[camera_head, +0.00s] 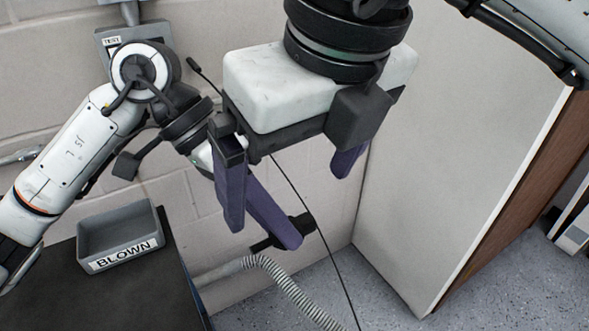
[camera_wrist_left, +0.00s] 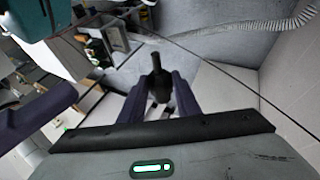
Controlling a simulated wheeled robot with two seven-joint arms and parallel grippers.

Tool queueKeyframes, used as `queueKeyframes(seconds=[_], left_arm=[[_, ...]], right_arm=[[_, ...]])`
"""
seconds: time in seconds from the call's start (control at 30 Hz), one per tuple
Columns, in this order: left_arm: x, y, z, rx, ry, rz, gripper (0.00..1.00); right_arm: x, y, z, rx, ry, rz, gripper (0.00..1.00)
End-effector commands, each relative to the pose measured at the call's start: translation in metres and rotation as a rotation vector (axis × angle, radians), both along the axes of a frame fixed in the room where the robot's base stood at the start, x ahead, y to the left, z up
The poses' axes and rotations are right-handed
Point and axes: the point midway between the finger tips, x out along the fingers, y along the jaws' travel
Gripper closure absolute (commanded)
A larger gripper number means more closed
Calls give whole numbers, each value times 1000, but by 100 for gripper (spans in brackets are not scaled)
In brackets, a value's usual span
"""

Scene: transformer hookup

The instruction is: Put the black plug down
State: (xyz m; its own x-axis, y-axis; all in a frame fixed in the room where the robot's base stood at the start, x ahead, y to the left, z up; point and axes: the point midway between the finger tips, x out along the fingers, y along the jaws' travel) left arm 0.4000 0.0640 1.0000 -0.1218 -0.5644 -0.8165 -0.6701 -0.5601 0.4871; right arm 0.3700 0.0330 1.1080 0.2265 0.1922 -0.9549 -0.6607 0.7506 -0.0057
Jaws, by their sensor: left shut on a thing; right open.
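The black plug (camera_head: 303,224) is at the tip of my left gripper (camera_head: 285,236), in front of the block wall and above the grey hose. In the left wrist view the plug (camera_wrist_left: 157,84) stands between the two purple fingers of my left gripper (camera_wrist_left: 160,95), which are shut on it. The head view hides part of the left gripper behind the right one. My right gripper (camera_head: 288,203) is nearer the head camera, with its purple fingers wide apart and nothing seen between them.
A grey bin labelled BLOWN (camera_head: 121,262) sits on a dark tabletop (camera_head: 110,300) at lower left. A ribbed hose (camera_head: 285,284) runs by the table's right edge. A thin black cable (camera_head: 318,216) crosses the middle. A pale cabinet (camera_head: 450,150) stands at right; floor (camera_head: 385,305) shows below.

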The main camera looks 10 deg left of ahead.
Motion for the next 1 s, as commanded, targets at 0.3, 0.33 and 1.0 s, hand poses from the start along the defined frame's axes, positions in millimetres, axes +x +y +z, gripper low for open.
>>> queueKeyframes(seconds=[0.3, 0.33, 1.0], left_arm=[[0, 0, 0, -1, -1, 0, 99], [0, 0, 0, -1, 0, 0, 99], [0, 0, 0, -1, -1, 0, 99]], right_arm=[[11, 12, -57, 1, 7, 4, 4], [13, 13, -62, 1, 7, 4, 4], [23, 22, -106, 4, 5, 5, 4]])
